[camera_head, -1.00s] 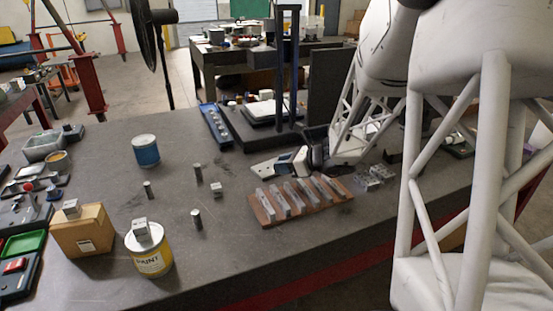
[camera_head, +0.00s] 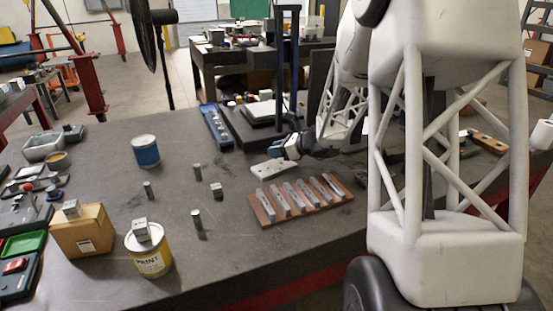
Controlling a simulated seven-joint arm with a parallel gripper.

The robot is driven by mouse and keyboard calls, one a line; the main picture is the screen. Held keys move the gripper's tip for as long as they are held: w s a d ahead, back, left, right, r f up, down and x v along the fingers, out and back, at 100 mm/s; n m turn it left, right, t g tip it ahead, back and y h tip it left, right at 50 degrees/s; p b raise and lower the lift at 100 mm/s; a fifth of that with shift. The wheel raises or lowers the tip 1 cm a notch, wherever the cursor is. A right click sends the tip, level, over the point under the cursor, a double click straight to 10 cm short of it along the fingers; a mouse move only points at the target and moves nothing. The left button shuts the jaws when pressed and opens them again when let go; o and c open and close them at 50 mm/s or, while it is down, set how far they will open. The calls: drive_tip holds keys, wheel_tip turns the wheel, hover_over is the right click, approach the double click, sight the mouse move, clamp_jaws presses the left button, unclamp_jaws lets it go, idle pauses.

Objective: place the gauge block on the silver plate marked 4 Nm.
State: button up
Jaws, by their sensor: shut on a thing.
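My gripper (camera_head: 280,150), a small blue and white shape, is beyond the wooden rack near the back of the bench. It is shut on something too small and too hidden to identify. A silver plate (camera_head: 271,169) with dark spots lies on the bench just in front and left of the gripper. Its marking cannot be read. Small silver blocks sit on a cardboard box (camera_head: 82,232) and on a yellow paint can (camera_head: 150,256). I cannot tell which piece is the gauge block, and no 4 Nm mark is legible.
A reddish wooden rack (camera_head: 265,209) carries several metal bars. Small upright metal cylinders, including one (camera_head: 198,222), and a blue can (camera_head: 146,151) stand to the left. A dark stand (camera_head: 250,128) is behind. My arm hides the bench's right part.

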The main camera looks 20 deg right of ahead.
drive_tip(key=shift+f, duration=0.1)
drive_tip(key=shift+f, duration=1.65)
drive_tip(key=shift+f, duration=0.15)
drive_tip(key=o, duration=1)
drive_tip(key=shift+o, duration=0.2)
drive_tip(key=shift+d+r, duration=0.1)
drive_tip(key=shift+r, duration=0.1)
drive_tip(key=shift+v, duration=5.9)
drive_tip(key=shift+s, duration=0.15)
